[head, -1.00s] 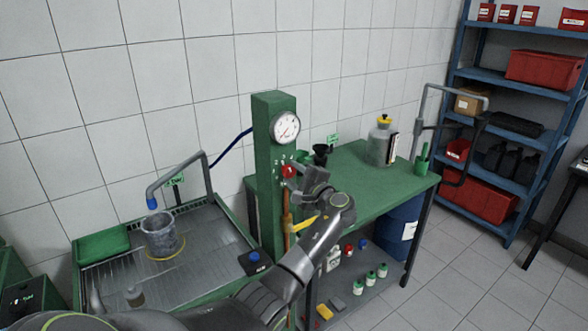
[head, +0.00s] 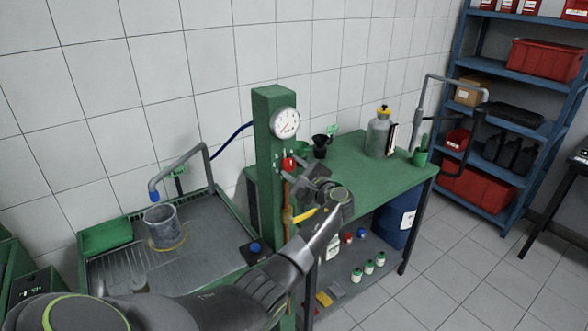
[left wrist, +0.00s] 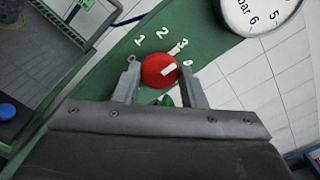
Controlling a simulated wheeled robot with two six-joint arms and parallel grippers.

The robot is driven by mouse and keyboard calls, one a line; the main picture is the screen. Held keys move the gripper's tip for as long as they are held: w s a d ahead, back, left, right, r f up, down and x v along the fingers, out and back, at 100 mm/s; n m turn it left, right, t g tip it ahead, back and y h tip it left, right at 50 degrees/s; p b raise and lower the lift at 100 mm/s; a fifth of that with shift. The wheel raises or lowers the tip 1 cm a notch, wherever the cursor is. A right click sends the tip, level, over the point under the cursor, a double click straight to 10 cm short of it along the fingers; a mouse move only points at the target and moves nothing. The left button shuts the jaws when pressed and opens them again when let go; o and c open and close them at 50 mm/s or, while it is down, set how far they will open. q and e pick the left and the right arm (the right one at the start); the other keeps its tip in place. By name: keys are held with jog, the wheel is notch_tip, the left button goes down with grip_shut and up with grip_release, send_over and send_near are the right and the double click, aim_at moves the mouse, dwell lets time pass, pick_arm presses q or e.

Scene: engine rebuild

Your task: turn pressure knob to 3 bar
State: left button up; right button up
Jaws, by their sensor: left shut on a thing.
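The red pressure knob (head: 289,162) is on the front of the green column (head: 270,140), below the round white gauge (head: 285,122). My left gripper (head: 303,172) is at the knob. In the left wrist view its fingers (left wrist: 157,75) stand on both sides of the red knob (left wrist: 154,72), shut on it. The knob's white mark points right and slightly up, roughly between the 3 and the partly hidden 4. The printed 1, 2 and 3 show on the panel. The gauge needle is too small to read. My right gripper is not in view.
A yellow lever (head: 303,215) on a copper pipe is just below my gripper. A wash tray (head: 215,238) with a grey cylinder (head: 162,226) is at the left. The green bench (head: 350,165) to the right holds a funnel (head: 320,143) and a grey canister (head: 380,135).

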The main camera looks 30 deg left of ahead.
pick_arm(q)
jog(key=o, duration=1)
jog(key=shift+d, duration=0.1)
jog(key=b+v, duration=0.6)
jog(key=v, duration=1.1)
jog(key=shift+s+d+f+b, duration=0.1)
jog(key=shift+s+d+b, duration=0.1)
jog(key=shift+b, duration=0.1)
jog(key=shift+w, duration=0.1)
